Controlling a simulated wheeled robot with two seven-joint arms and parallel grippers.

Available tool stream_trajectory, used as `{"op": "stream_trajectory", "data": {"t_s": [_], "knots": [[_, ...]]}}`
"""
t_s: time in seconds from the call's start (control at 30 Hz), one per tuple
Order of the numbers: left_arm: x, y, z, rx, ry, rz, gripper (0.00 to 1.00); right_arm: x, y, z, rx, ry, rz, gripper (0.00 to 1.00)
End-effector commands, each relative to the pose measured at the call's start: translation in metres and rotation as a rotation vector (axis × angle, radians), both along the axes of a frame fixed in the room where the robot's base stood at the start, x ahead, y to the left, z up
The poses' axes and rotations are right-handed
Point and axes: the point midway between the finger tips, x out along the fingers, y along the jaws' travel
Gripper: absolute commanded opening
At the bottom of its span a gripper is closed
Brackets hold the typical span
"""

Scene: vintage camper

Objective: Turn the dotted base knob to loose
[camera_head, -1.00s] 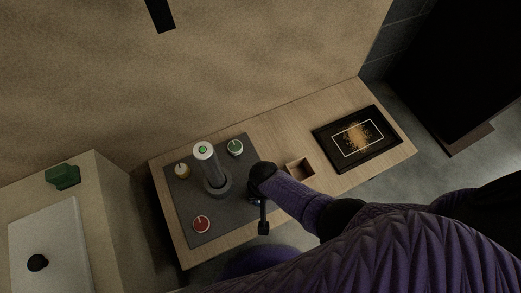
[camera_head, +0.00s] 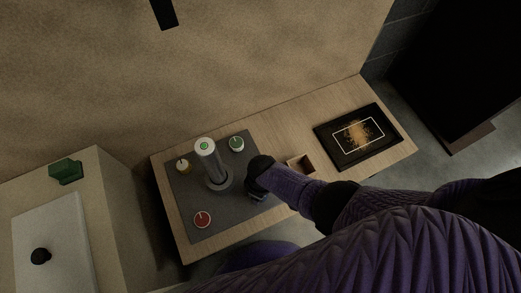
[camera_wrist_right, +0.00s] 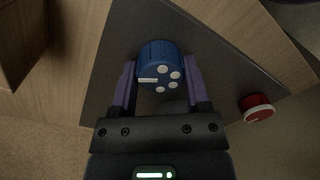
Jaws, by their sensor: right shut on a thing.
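The dotted base knob (camera_wrist_right: 155,75) is blue with several white dots and a white pointer bar on its face; in the right wrist view the bar points left. My right gripper (camera_wrist_right: 159,82) has one finger on each side of the knob and is shut on it. In the head view my right gripper (camera_head: 255,190) is at the right part of the dark grey panel (camera_head: 215,228) and hides most of the knob. No label for loose can be read. My left gripper is not in view.
A small open wooden box (camera_head: 300,164) and a black framed tray (camera_head: 358,136) are to the right.

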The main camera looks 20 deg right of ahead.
Motion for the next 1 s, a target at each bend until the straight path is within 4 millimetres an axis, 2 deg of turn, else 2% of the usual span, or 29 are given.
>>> {"op": "stream_trajectory", "data": {"t_s": [0.33,1.0], "knots": [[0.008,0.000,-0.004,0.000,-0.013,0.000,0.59,-0.002,0.000,-0.001,0.000,0.007,0.327,0.01],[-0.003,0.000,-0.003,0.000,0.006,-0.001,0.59,-0.002,0.000,-0.001,0.001,0.007,0.912,0.01]]}}
